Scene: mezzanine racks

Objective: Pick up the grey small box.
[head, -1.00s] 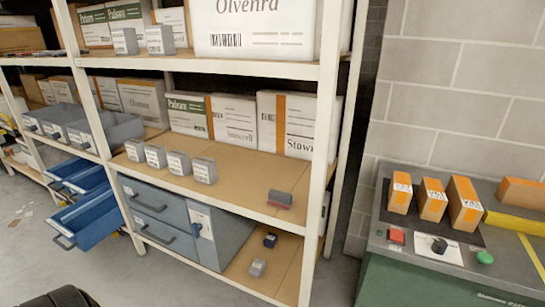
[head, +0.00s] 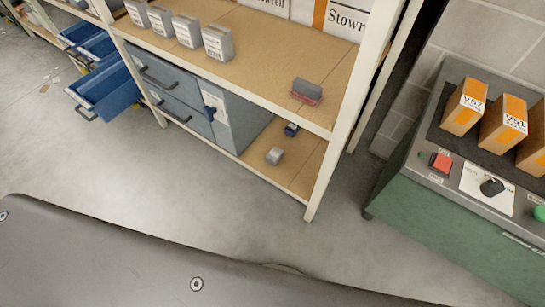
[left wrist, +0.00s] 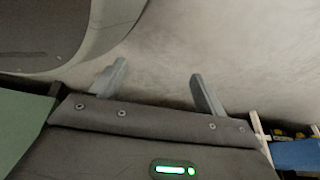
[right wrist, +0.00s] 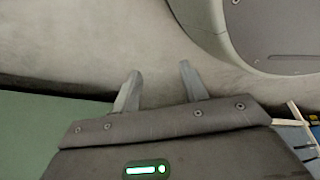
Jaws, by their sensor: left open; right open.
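A small grey box (head: 275,155) lies on the bottom shelf near the rack's front right. Several small grey boxes with white labels (head: 217,43) stand in a row along the front edge of the shelf above. I cannot tell which of these the task means. My left gripper (left wrist: 158,80) shows in the left wrist view, open and empty over bare floor. My right gripper (right wrist: 158,78) shows in the right wrist view, also open and empty over floor. Neither gripper is in the head view, and no grey box shows in the wrist views.
A small dark blue box (head: 291,130) lies behind the lone grey box. A grey and red item (head: 307,91) lies on the shelf above. A blue-grey drawer unit (head: 190,97) stands left, an open blue drawer (head: 104,92) beyond. A green cabinet (head: 440,210) stands right. Floor before the rack is clear.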

